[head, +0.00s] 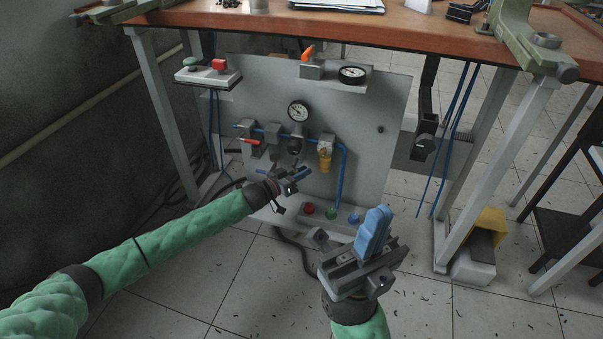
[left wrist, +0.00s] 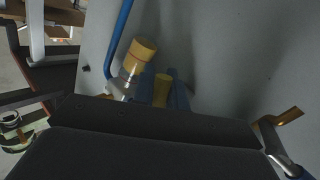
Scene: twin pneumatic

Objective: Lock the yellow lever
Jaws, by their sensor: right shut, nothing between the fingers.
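In the left wrist view a small yellow piece (left wrist: 162,88), which looks like the yellow lever, shows between the blue fingers of my left gripper (left wrist: 163,98); whether they touch it cannot be told. In the head view my left gripper (head: 290,179) is close to the grey panel (head: 375,170), below the gauge, with its fingers apart. There the gripper and wrist hide that spot. A yellow fitting (head: 325,157) hangs to its right; a yellow-capped fitting (left wrist: 143,52) shows in the wrist view. My right gripper (head: 376,228) is shut and empty, in front of the panel's lower right.
A red lever (head: 250,141) is on the panel's left and an orange lever (head: 308,52) on its top shelf. Red, green and blue buttons (head: 331,213) line the base. A workbench (head: 220,15) overhangs the panel. A yellow-and-grey pedal (head: 482,235) stands on the floor at right.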

